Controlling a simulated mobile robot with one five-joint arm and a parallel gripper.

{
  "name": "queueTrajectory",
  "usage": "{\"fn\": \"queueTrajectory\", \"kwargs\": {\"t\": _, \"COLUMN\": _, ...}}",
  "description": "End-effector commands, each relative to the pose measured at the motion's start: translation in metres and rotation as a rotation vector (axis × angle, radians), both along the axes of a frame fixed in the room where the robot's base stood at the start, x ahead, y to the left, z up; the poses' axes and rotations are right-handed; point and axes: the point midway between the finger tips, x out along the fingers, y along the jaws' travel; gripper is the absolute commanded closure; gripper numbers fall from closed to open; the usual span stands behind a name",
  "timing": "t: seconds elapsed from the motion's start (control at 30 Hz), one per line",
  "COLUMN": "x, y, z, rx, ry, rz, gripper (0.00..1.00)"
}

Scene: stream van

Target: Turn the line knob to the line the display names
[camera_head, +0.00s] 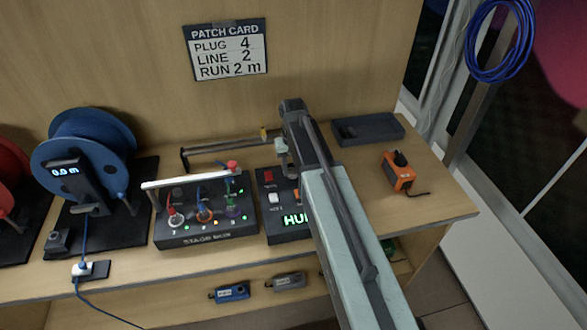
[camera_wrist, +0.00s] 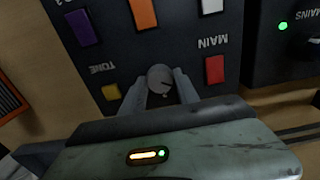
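The hum box (camera_head: 288,232) stands on the bench, partly behind my arm; its green display (camera_head: 297,218) shows letters starting "HU", the rest hidden. The patch card (camera_head: 227,50) on the back wall reads plug 4, line 2, run 2 m. In the wrist view, a round grey knob (camera_wrist: 160,77) with a small dark mark sits on the dark panel (camera_wrist: 180,45). My gripper (camera_wrist: 160,88) has one finger on each side of this knob; I cannot tell whether they touch it. In the head view, my gripper (camera_head: 282,152) is over the box's back part.
Red (camera_wrist: 214,69), white (camera_wrist: 212,5), orange (camera_wrist: 143,12), purple (camera_wrist: 83,28) and yellow (camera_wrist: 111,92) caps surround the knob. The stage box (camera_head: 205,232) stands left, with a white bar. An orange device (camera_head: 398,175) and dark tray (camera_head: 368,129) are right.

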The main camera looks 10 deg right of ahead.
Motion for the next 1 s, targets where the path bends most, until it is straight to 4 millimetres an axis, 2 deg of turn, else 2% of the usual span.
{"fn": "queueTrajectory", "kwargs": {"t": 0.37, "x": 0.0000, "y": -0.0004, "z": -0.0001, "rx": 0.001, "ry": 0.000, "rz": -0.098, "gripper": 1.00}}
{"fn": "queueTrajectory", "kwargs": {"t": 1.0, "x": -0.0001, "y": -0.0011, "z": -0.0002, "rx": 0.001, "ry": 0.001, "rz": -0.666, "gripper": 1.00}}
